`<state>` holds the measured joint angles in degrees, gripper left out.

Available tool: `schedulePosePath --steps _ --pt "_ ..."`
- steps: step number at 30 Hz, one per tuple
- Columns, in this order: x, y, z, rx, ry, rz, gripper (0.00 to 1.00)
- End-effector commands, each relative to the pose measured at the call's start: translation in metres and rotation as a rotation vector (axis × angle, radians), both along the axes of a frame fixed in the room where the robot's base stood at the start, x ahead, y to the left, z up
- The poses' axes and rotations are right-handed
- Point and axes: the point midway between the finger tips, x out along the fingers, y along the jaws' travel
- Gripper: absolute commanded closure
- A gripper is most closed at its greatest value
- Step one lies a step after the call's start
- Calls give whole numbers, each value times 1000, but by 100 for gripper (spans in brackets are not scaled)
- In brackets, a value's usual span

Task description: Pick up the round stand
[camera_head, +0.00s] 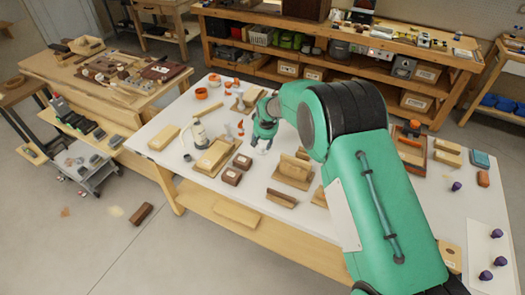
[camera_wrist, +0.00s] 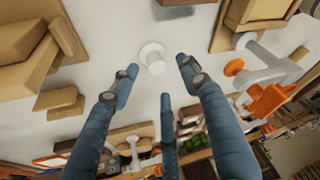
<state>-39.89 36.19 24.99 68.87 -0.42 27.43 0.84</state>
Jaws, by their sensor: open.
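A small white round stand (camera_wrist: 152,56), with a wide disc and a narrower round part, is on the white tabletop in the wrist view. It lies between and just beyond the spread fingertips of my gripper (camera_wrist: 158,68), which is open and empty. In the head view my gripper (camera_head: 265,130) points down over the middle of the white table. A small pale shape under the fingers there may be the stand (camera_head: 263,149), partly hidden by them.
Wooden blocks (camera_wrist: 25,65) lie left of the stand in the wrist view. A white-and-orange clamp-like object (camera_wrist: 268,75) is at right. In the head view, brown boxes (camera_head: 232,176) and wooden pieces (camera_head: 294,168) crowd the white table (camera_head: 175,168).

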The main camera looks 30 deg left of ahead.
Motion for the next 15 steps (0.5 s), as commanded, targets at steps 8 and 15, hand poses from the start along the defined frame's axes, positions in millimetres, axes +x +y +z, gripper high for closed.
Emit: schedulePosePath --steps 8,15 --pt "1 0 -6 -1 1 0 54" --pt "8 0 -32 -1 2 -1 54"
